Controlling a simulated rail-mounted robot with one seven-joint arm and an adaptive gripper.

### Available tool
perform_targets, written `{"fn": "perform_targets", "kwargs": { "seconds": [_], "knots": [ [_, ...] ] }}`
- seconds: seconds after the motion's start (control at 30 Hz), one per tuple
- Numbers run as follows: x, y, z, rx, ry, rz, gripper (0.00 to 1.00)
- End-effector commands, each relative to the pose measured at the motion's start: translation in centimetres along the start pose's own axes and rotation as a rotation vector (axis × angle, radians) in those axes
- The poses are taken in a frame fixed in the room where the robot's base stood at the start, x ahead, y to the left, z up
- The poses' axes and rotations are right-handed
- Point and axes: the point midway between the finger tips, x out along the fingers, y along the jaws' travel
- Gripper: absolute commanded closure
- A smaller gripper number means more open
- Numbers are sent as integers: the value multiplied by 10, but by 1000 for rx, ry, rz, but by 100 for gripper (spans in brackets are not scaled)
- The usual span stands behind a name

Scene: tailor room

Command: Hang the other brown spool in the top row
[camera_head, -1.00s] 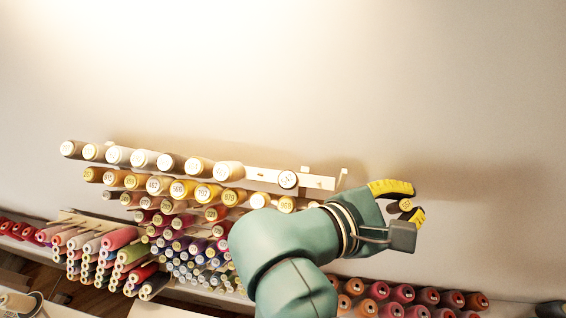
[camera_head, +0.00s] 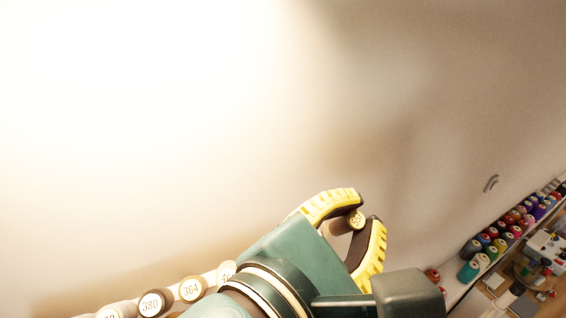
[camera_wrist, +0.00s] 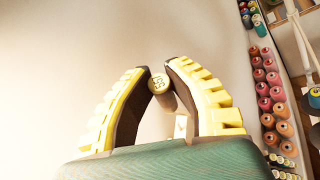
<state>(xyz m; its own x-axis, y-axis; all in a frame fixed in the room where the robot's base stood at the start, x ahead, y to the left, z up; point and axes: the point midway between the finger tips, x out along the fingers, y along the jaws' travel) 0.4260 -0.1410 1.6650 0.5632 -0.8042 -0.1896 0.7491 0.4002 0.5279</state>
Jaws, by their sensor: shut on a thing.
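My gripper (camera_head: 357,221) has yellow ribbed fingers with dark pads and is shut on a brown spool (camera_head: 356,219). The spool's round, numbered end faces the camera. In the wrist view the same spool (camera_wrist: 160,85) sits between the fingertips, clear of other things, in front of the bare wall. The top row of spools (camera_head: 191,289) shows only in part at the lower left of the head view, where my arm covers its right end. No empty peg of that row can be seen now.
A shelf of coloured spools (camera_head: 509,222) runs along the right of the head view, with a cluttered worktop (camera_head: 535,270) beside it. Red and orange spools (camera_wrist: 277,95) stand at the right of the wrist view. The wall around my gripper is bare.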

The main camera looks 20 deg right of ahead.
Motion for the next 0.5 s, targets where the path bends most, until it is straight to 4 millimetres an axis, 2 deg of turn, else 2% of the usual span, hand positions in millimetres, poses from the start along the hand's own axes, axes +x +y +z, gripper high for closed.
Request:
{"fn": "perform_targets", "kwargs": {
  "seconds": [0.5],
  "knots": [
    [10, -1, -26, 0, 0, 0, 97]
  ]
}}
